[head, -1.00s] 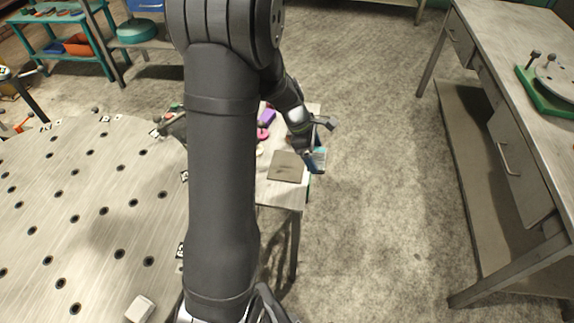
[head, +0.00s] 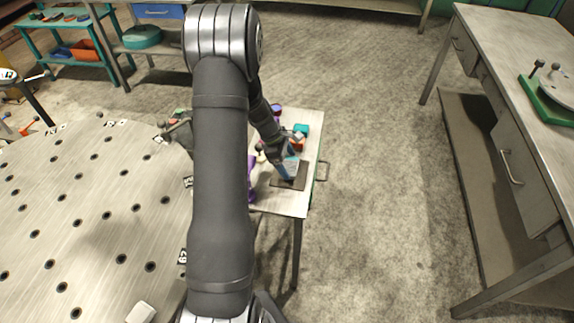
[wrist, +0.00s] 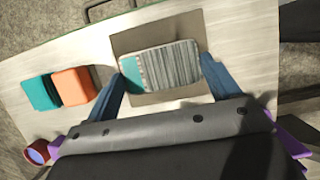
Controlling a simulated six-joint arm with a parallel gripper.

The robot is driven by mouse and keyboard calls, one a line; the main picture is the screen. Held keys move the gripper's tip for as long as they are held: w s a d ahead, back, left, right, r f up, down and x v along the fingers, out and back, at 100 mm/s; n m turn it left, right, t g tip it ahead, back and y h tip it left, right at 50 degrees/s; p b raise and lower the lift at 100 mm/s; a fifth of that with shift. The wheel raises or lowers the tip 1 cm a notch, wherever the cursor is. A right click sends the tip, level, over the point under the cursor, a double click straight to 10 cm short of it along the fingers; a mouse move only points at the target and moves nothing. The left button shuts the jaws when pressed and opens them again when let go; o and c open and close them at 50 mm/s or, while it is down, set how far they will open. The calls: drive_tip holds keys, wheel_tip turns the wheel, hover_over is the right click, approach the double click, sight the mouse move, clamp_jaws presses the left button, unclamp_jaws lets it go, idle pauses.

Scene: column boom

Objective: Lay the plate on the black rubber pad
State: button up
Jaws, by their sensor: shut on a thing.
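The plate (wrist: 172,66) is a flat rounded rectangle, grey and streaked with a teal end, seen in the wrist view. My gripper (wrist: 167,61) is shut on it, with a blue finger at each short end. The dark square rubber pad (wrist: 142,40) shows behind and in front of the plate, which appears over it and roughly flat. I cannot tell whether plate and pad touch. In the head view my gripper (head: 290,172) points down over the pad (head: 299,183) on the small table; the plate is hard to make out there.
An orange block (wrist: 72,86) and a teal block (wrist: 40,92) stand left of the pad in the wrist view, with a purple cup (wrist: 37,152) nearer. The small table (head: 285,203) has a near edge close to the pad. A large perforated table (head: 90,220) stands to the left.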

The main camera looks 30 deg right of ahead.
drive_tip(key=shift+f, duration=1)
drive_tip(key=shift+f, duration=0.15)
drive_tip(key=o, duration=1.3)
drive_tip(key=v, duration=1.2)
